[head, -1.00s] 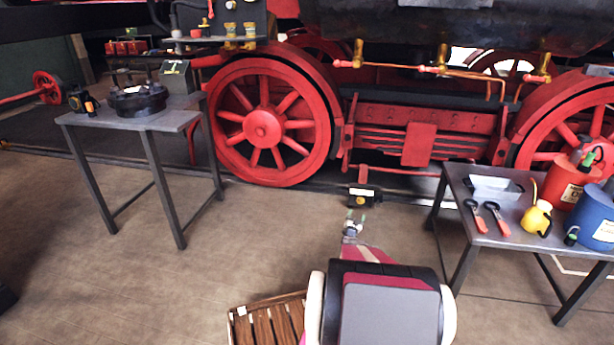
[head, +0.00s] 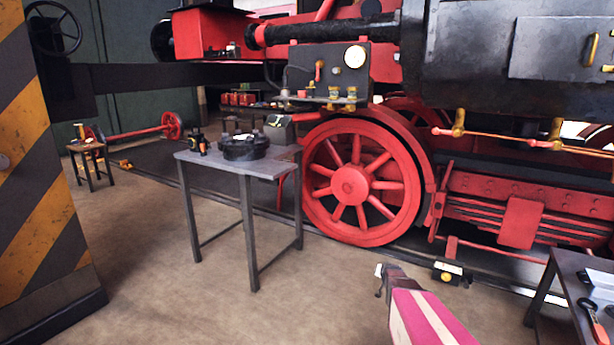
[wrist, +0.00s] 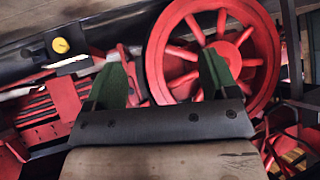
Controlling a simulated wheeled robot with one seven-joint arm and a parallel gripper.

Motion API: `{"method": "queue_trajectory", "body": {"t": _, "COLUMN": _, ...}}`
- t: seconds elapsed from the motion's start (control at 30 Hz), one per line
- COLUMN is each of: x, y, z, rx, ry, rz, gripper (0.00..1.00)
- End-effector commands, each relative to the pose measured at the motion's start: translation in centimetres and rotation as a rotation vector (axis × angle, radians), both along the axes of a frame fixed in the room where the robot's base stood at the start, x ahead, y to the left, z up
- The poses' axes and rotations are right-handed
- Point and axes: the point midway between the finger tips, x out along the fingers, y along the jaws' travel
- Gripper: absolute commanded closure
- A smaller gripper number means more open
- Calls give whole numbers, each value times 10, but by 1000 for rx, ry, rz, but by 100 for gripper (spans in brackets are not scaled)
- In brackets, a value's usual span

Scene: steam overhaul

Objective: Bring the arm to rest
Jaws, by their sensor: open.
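My gripper (wrist: 166,85) shows in the wrist view with its two green fingers spread apart and nothing between them. In the wrist view it points toward the red spoked wheel (wrist: 212,50), which lies beyond the fingers. In the head view my arm reaches up from the bottom edge, right of the middle, and my gripper (head: 381,279) is at its far end, above the open floor. It is in front of the locomotive and apart from both tables. The red wheel also shows in the head view (head: 350,186).
A grey table (head: 226,166) with a black round part (head: 246,148) stands on the left. Another table (head: 570,268) with tools is at the right edge. A striped pillar (head: 40,190) is at far left. A small black box (head: 448,272) is by the rail. Floor between is clear.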

Motion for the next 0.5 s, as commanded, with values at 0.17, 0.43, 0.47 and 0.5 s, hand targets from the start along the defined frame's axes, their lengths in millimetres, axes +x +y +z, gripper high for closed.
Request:
{"method": "queue_trajectory", "body": {"t": 0.17, "x": -94, "y": 73, "z": 55, "rx": 11, "ry": 254, "rz": 119, "gripper": 21}}
{"method": "queue_trajectory", "body": {"t": 0.43, "x": -235, "y": 144, "z": 119, "rx": 2, "ry": 616, "rz": 266, "gripper": 21}}
{"method": "queue_trajectory", "body": {"t": 0.47, "x": -248, "y": 149, "z": 125, "rx": 0, "ry": 650, "rz": 279, "gripper": 21}}
{"method": "queue_trajectory", "body": {"t": 0.5, "x": -265, "y": 154, "z": 133, "rx": -1, "ry": 692, "rz": 293, "gripper": 21}}
